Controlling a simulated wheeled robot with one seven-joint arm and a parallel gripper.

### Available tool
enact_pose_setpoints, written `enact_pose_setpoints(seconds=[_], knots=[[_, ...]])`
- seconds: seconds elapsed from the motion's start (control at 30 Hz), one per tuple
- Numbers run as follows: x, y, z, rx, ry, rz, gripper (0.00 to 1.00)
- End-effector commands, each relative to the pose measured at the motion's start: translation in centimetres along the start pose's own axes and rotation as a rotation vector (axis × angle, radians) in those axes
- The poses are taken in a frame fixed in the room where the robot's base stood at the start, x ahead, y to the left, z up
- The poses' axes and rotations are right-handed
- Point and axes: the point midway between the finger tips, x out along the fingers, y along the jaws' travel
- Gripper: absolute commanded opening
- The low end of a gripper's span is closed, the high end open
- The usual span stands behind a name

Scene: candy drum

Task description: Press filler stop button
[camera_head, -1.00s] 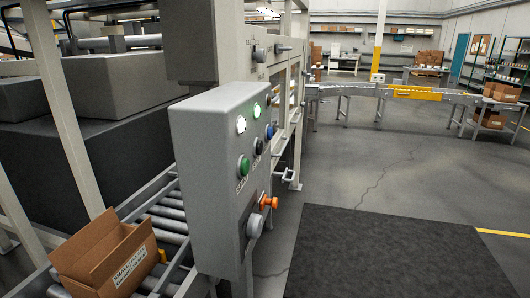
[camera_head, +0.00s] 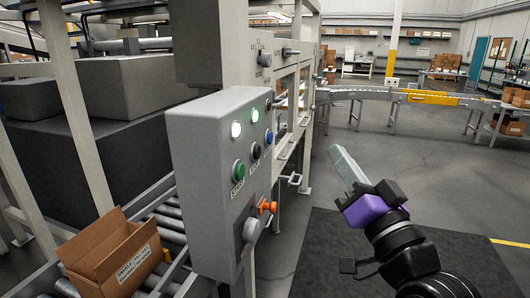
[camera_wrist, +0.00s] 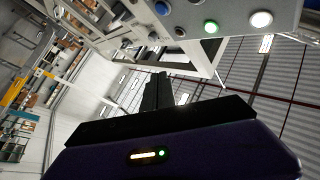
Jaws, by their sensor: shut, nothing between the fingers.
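A grey control box (camera_head: 212,185) stands at the centre of the head view. Its face carries a green button (camera_head: 239,171) marked START, a black button (camera_head: 256,150), and a blue button (camera_head: 269,136). The label under the black button is too small to read.
An orange knob (camera_head: 267,207) and a grey rotary handle (camera_head: 251,229) project low on the box face. An open carton (camera_head: 110,255) sits on rollers at left. Open floor with a dark mat (camera_head: 325,255) lies right.

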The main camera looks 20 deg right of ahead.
Motion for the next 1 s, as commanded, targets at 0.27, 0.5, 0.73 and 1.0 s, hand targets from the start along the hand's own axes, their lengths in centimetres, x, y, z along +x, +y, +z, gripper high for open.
enact_pose_setpoints(seconds=[0.27, 0.5, 0.73, 1.0], knots=[[2.2, -1.2, 2.1, 0.163, -0.194, -0.025, 0.00], [1.8, -1.1, 3.9, 0.206, -0.268, -0.011, 0.00], [1.8, -1.1, 3.8, 0.206, -0.266, -0.011, 0.00], [2.5, -2.0, 4.6, 0.208, -0.267, -0.013, 0.00]])
